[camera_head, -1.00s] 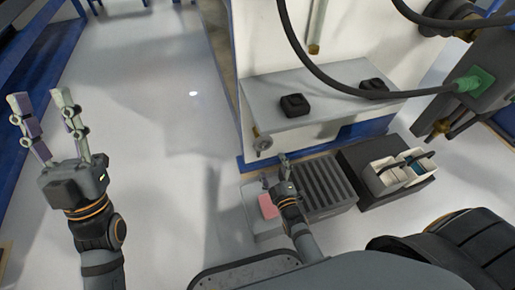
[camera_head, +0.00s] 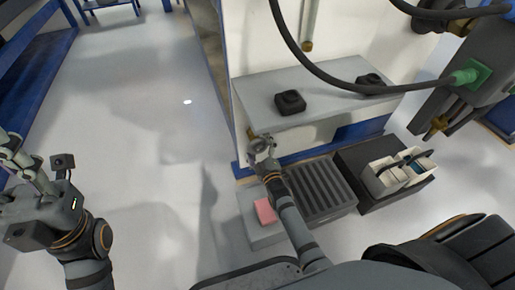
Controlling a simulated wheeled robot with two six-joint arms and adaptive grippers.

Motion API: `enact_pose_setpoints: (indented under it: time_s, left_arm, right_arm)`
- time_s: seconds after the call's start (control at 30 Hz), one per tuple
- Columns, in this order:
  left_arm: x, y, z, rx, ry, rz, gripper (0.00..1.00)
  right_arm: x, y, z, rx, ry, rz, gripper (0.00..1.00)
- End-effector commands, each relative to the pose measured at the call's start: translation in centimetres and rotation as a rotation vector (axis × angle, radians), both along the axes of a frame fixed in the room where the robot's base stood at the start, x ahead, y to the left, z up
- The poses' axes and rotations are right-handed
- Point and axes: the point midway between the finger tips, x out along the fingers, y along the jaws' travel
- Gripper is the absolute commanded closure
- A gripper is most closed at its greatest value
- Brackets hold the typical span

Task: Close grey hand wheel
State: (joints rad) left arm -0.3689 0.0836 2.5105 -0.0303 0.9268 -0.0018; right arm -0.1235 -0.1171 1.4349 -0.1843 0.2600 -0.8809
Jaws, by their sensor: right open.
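The grey hand wheel on the left side of the grey ledge, seen earlier, is mostly hidden now behind my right gripper. My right gripper (camera_head: 262,146) is open and at the wheel's place, just below the ledge's left front corner. I cannot tell whether its fingers touch the wheel. A small brass-coloured part (camera_head: 251,134) shows just beside the fingers. My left gripper (camera_head: 14,156) is at the left edge, far from the wheel, with its fingers partly cut off by the frame.
The grey ledge (camera_head: 330,98) carries two black knob-like blocks (camera_head: 290,102). Below stand a black ribbed crate (camera_head: 322,190), a black box with white items (camera_head: 400,172), and a grey box with a pink block (camera_head: 265,211). A black cable (camera_head: 350,85) hangs across. The floor at left is clear.

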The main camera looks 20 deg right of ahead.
Motion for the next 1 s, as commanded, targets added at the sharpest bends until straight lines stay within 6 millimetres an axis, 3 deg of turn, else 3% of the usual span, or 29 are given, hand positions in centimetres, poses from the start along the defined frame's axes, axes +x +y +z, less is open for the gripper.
enact_pose_setpoints:
  time_s: [0.23, 0.63, 1.0]
  left_arm:
    - [0.0, 0.0, 0.03, 0.0, 0.0, 0.001, 0.6]
    - [0.01, 0.02, 0.04, -0.001, 0.0, 0.0, 0.6]
    - [0.03, 0.08, 0.88, -0.004, 0.001, -0.002, 0.6]
  right_arm:
    - [0.07, -0.01, 0.02, 0.0, 0.001, 0.0, 0.02]
    - [0.04, -0.01, -0.01, 0.0, 0.001, 0.0, 0.56]
    - [0.04, 0.0, 0.17, 0.069, 0.005, 0.001, 0.57]
